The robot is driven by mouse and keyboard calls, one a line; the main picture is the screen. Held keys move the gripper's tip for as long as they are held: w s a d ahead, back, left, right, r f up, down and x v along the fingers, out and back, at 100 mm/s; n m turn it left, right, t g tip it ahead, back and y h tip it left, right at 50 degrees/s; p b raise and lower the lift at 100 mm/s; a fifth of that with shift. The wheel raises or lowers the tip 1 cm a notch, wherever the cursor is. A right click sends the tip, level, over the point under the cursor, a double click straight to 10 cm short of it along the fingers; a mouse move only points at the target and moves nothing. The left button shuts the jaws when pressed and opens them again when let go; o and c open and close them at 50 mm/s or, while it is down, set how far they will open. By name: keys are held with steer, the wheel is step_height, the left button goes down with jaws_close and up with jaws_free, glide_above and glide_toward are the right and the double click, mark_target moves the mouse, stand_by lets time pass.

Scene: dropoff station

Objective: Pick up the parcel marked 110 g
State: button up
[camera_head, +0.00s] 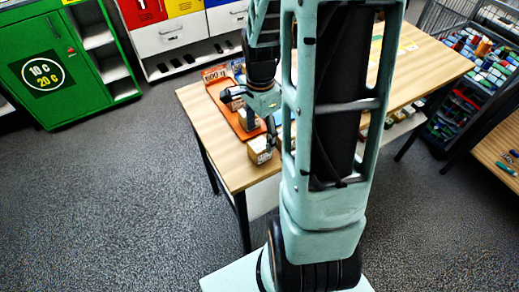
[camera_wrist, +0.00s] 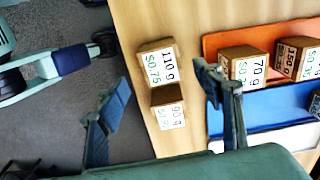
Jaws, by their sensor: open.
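The parcel marked 110 g (camera_wrist: 157,66) is a small brown box with a white label, on the wooden table in the wrist view. A parcel marked 90 g (camera_wrist: 168,108) sits right beside it, nearer my gripper's palm. My gripper (camera_wrist: 163,86) is open and empty, with one finger to the left of these two parcels and the other to their right. In the head view my gripper (camera_head: 268,132) is over the table's left end, close to a brown parcel (camera_head: 260,151); I cannot read its label there. My arm hides part of the table.
An orange tray (camera_wrist: 212,46) holds parcels marked 70 g (camera_wrist: 243,66) and 150 g (camera_wrist: 298,57). A blue surface (camera_wrist: 260,108) lies beside it. The table edge (camera_wrist: 128,50) is just left of the 110 g parcel. A green cabinet (camera_head: 95,85) stands at the far left.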

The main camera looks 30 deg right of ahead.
mark_target(259, 144)
steer(key=shift+w+f, duration=0.1)
steer(key=shift+f, duration=2.65)
steer(key=shift+c, duration=0.4)
steer(key=c, duration=1.2)
steer(key=shift+r, duration=0.1)
